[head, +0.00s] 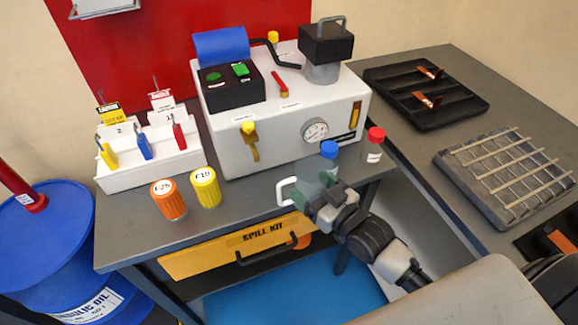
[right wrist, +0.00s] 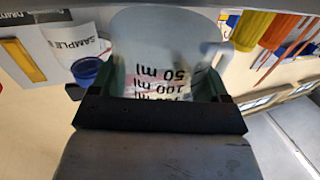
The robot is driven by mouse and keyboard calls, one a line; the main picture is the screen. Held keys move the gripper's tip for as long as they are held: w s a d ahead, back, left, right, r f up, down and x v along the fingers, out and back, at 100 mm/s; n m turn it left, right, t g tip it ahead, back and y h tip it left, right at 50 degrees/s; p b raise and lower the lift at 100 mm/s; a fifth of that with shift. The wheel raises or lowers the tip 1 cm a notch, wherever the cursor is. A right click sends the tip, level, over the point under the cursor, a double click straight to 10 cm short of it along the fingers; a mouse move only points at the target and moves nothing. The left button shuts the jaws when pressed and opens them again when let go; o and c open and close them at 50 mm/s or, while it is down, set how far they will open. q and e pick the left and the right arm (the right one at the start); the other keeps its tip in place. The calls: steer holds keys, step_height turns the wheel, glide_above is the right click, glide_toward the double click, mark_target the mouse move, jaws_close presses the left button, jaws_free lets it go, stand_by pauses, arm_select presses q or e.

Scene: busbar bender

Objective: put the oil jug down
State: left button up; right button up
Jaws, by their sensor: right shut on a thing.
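The oil jug (head: 306,188) is a translucent jug with a white handle. It is at the front edge of the grey bench, in front of the white machine, partly hidden by my right gripper (head: 330,205). In the right wrist view the jug (right wrist: 160,45) fills the space between the fingers, with its 50 ml and 100 ml marks facing the camera. My right gripper is shut on it. I cannot tell whether the jug's base touches the bench (head: 235,205). My left gripper is not in view.
A blue-capped bottle (head: 329,150) stands close behind the jug and a red-capped bottle (head: 373,146) to its right. Orange (head: 168,200) and yellow (head: 205,188) containers stand to the left. The white machine (head: 240,145) is behind. Bare bench lies between the yellow container and jug.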

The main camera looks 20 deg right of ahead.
steer(key=x, duration=0.7)
steer(key=shift+f, duration=0.15)
